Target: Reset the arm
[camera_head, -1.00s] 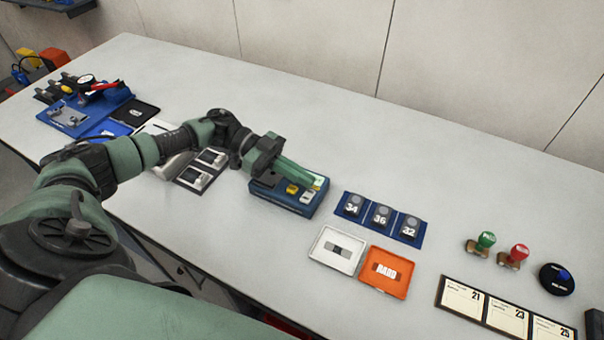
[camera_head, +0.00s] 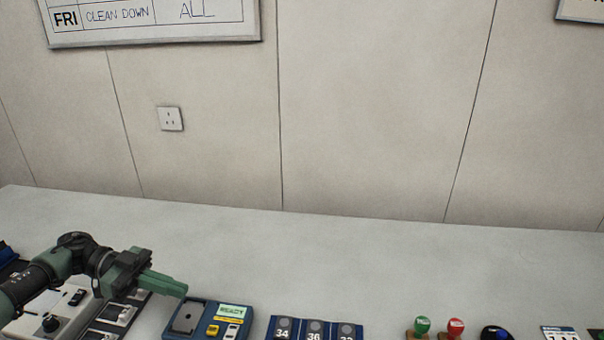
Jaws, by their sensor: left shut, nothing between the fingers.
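My left arm comes in from the lower left. Its green left gripper (camera_head: 170,286) is shut and empty, with the fingertips pointing right. In the picture the fingertips lie at the upper left edge of a blue device (camera_head: 177,336) whose small screen reads READY. I cannot tell the gap between them; the gripper appears to be above the bench. The device has a yellow button and a grey pad on top. My right gripper is not in view.
On the grey bench (camera_head: 330,250) are a blue tray (camera_head: 298,327) with numbered grey pieces, a green stamp (camera_head: 422,324), a red stamp (camera_head: 455,325) and a dark round item (camera_head: 496,333). A white box (camera_head: 50,318) stands at the left. The bench's back strip is clear below the wall.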

